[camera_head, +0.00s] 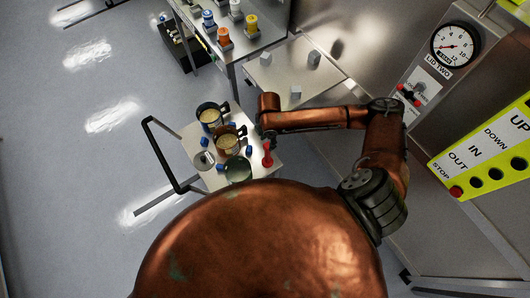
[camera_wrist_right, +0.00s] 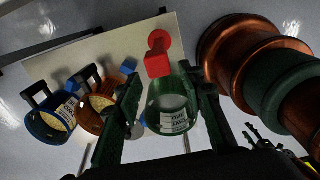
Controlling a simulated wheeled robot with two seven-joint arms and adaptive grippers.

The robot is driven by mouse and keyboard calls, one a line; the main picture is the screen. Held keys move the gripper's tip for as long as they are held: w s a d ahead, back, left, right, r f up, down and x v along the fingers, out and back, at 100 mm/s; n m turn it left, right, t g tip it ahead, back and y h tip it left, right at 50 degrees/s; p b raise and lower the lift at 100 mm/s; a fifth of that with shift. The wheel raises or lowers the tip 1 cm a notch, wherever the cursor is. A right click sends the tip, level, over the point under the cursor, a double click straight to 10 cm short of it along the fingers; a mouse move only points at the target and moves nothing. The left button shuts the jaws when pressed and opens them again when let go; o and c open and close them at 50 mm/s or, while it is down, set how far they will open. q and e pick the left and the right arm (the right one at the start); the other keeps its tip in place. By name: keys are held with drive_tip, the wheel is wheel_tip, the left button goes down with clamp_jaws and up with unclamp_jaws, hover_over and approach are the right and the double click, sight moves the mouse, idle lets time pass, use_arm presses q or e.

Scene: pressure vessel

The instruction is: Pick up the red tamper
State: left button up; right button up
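The red tamper (camera_head: 267,154) stands upright near the right edge of a small cart top (camera_head: 205,178). In the right wrist view the tamper (camera_wrist_right: 158,56) lies between and just past the fingertips. My right gripper (camera_head: 265,133) hangs close above the tamper. Its fingers (camera_wrist_right: 160,74) are spread and hold nothing; I cannot tell whether they touch the tamper. A green cup (camera_head: 238,169) stands beside the tamper and shows between the fingers in the wrist view. A dark jointed shape (camera_wrist_right: 265,140) at lower right there may be my left gripper, but its state is unclear.
A blue mug (camera_head: 210,116) and a copper mug (camera_head: 228,140) stand on the cart, with several small blue pieces. The cart has a dark handle (camera_head: 163,160) on its left. A table with coloured bottles (camera_head: 224,38) is behind. Open floor lies left.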

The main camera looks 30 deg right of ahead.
sight(268, 145)
drive_tip(key=f+b, duration=0.1)
drive_tip(key=f, duration=0.1)
drive_tip(key=f+b, duration=0.2)
drive_tip(key=shift+w+d+f, duration=0.1)
drive_tip(key=shift+w+f, duration=0.1)
drive_tip(key=shift+f, duration=0.1)
drive_tip(key=shift+f+b, duration=0.7)
drive_tip(key=shift+b, duration=0.15)
drive_tip(key=shift+f, duration=0.95)
wheel_tip(268, 145, down, 6)
drive_tip(key=shift+b, duration=0.55)
use_arm(q)
wheel_tip(268, 145, down, 6)
drive_tip(key=s, duration=0.1)
drive_tip(key=shift+f, duration=0.25)
drive_tip(key=shift+s, duration=0.1)
use_arm(e)
drive_tip(key=shift+c, duration=0.7)
clamp_jaws()
